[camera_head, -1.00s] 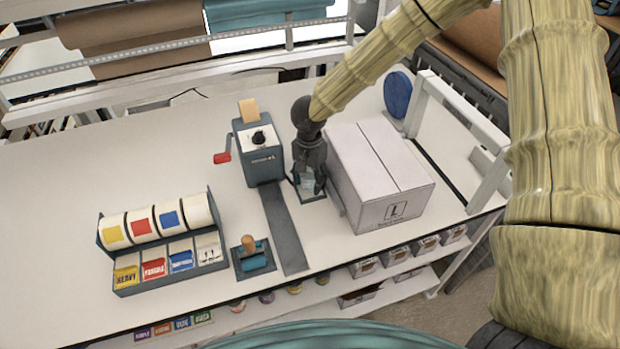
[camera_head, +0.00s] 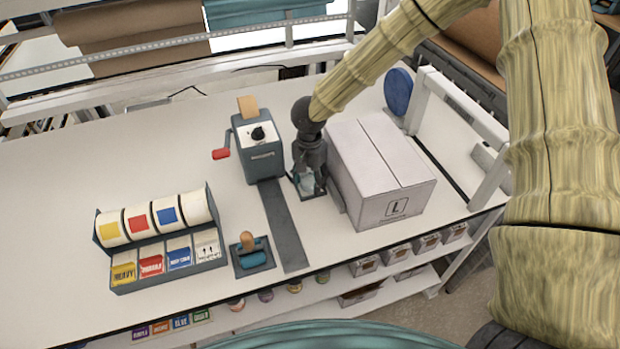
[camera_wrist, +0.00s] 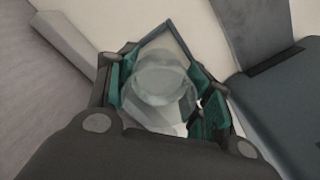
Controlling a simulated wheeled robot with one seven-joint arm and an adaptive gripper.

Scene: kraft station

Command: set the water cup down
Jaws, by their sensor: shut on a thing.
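The water cup (camera_wrist: 160,82) is clear and sits between the fingers of my gripper (camera_wrist: 168,95) in the wrist view. My gripper (camera_head: 309,184) is shut on the cup, pointing down at the table. In the head view the cup is small and mostly hidden by the fingers. A dark-edged square mat (camera_head: 320,193) lies at the cup; its corner (camera_wrist: 172,32) shows beyond the cup in the wrist view. I cannot tell whether the cup's base touches the mat.
A closed carton (camera_head: 380,170) stands close on the right of my gripper. A grey dispenser with a red-handled crank (camera_head: 258,158) stands close on the left. A dark strip (camera_head: 283,228) runs forward from it. A label rack (camera_head: 160,240) and a roller on a pad (camera_head: 252,257) are front left.

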